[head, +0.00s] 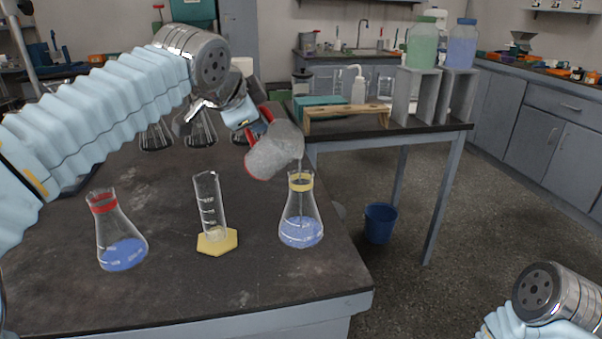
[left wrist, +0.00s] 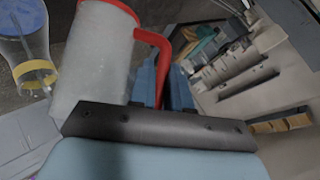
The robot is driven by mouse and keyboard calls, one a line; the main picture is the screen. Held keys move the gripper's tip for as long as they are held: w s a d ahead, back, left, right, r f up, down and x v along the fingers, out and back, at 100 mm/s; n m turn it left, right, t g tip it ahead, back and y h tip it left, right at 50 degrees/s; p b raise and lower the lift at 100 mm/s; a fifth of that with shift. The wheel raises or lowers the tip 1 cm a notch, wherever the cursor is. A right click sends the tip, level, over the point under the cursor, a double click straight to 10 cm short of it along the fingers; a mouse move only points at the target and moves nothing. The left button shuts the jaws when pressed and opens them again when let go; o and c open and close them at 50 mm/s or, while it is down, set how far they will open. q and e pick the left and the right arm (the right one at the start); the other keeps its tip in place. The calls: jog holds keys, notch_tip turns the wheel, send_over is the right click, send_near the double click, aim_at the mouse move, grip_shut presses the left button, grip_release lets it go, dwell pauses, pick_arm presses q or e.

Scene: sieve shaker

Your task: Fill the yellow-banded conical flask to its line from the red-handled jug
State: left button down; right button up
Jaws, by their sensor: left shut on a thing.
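The yellow-banded conical flask (head: 301,222) stands upright on the dark bench, with blue liquid in its lower part. It also shows in the left wrist view (left wrist: 36,78). The red-handled jug (head: 275,152) is tilted with its mouth toward the flask's neck, just above and left of it. In the left wrist view the frosted jug (left wrist: 97,55) fills the upper left. My left gripper (head: 247,120) is shut on the jug's red handle (left wrist: 160,60). My right gripper is out of view; only part of that arm shows.
A red-banded flask (head: 120,245) with blue liquid and a measuring cylinder (head: 209,205) on a yellow base stand left of the flask. More glass flasks (head: 200,130) stand behind. The bench's right edge is close to the flask. A blue bucket (head: 380,222) is on the floor.

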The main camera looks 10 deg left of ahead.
pick_arm(q)
jog(key=shift+s+d+r+m+t+y, duration=0.2)
jog(key=shift+d+r+m+t+y, duration=0.1)
jog(key=shift+r, duration=0.3)
dwell(1.2)
